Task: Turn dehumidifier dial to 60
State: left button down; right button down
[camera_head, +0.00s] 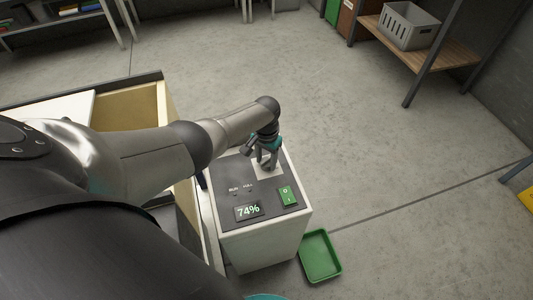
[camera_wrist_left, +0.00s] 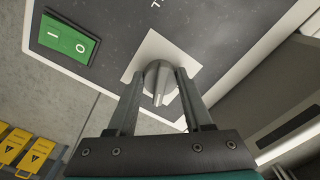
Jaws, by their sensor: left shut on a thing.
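The dehumidifier (camera_head: 262,243) is a white box with a dark top panel. My left gripper (camera_head: 268,164) reaches down onto the far part of the panel. In the left wrist view, its two fingers (camera_wrist_left: 160,95) are on either side of a grey dial (camera_wrist_left: 160,80) on a pale square plate (camera_wrist_left: 184,50), shut on it. The dial's scale is mostly hidden. My right gripper is not in view.
A green tray (camera_head: 320,257) lies on the floor right of the dehumidifier. An open cardboard-coloured box (camera_head: 130,112) stands to its left. A shelf with a grey crate (camera_head: 408,26) is at the upper right. The concrete floor between is clear.

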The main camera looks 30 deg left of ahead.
pick_arm(q)
jog(key=m, duration=0.3)
jog(key=shift+m, duration=0.4)
jog(key=m, duration=0.4)
jog(key=shift+a, duration=0.1)
jog(key=shift+m+b, duration=0.3)
jog(key=shift+m, duration=1.4)
jog(key=shift+c, duration=1.5)
grip_release()
jog(key=shift+w, duration=0.1)
